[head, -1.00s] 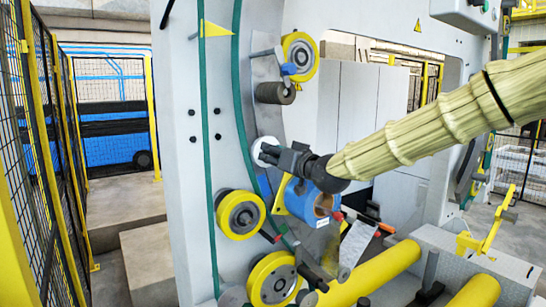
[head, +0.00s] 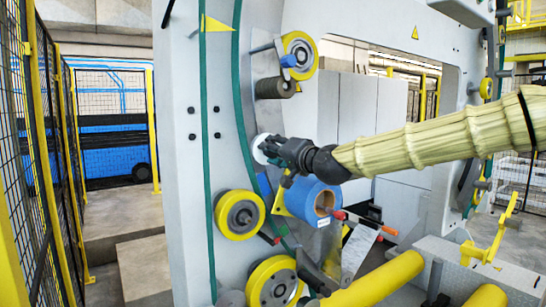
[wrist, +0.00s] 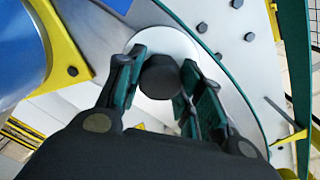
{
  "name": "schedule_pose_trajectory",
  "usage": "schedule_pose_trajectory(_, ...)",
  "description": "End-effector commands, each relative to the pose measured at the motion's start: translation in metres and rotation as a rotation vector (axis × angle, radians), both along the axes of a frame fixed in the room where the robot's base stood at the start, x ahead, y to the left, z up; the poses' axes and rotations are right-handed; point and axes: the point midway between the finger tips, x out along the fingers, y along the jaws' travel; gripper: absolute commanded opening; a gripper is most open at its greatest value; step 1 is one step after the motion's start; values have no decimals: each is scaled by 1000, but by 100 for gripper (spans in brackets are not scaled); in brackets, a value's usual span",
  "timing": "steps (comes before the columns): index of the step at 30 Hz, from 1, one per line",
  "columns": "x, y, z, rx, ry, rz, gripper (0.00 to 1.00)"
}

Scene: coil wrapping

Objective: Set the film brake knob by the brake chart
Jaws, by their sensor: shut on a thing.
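The film brake knob is a dark round knob (wrist: 160,77) on a pale round dial plate (wrist: 188,46) in the wrist view. In the head view the pale plate (head: 260,148) shows on the machine ring, with the knob mostly hidden by my gripper (head: 276,148). My gripper (wrist: 160,80) has its two green-padded fingers on either side of the knob, shut on it. Markings on the plate are too small to read. I cannot make out a brake chart in either view.
A blue film roll (head: 306,200) sits just below my gripper in a yellow bracket. Yellow guide wheels (head: 240,215) stand lower left, another (head: 299,55) above. Yellow rollers (head: 375,282) lie below right. A mesh fence (head: 40,150) runs along the left.

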Motion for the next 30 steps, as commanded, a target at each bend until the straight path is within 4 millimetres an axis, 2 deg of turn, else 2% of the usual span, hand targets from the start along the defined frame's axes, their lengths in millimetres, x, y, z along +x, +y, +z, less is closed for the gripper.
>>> schedule_pose_trajectory(18,1,-2,2,37,20,-4,13)
schedule_pose_trajectory(19,1,-2,2,37,20,-4,42)
schedule_pose_trajectory(21,1,-2,2,37,20,-4,55)
schedule_pose_trajectory(22,1,-1,2,36,20,-3,58)
schedule_pose_trajectory(30,0,1,1,35,22,1,58)
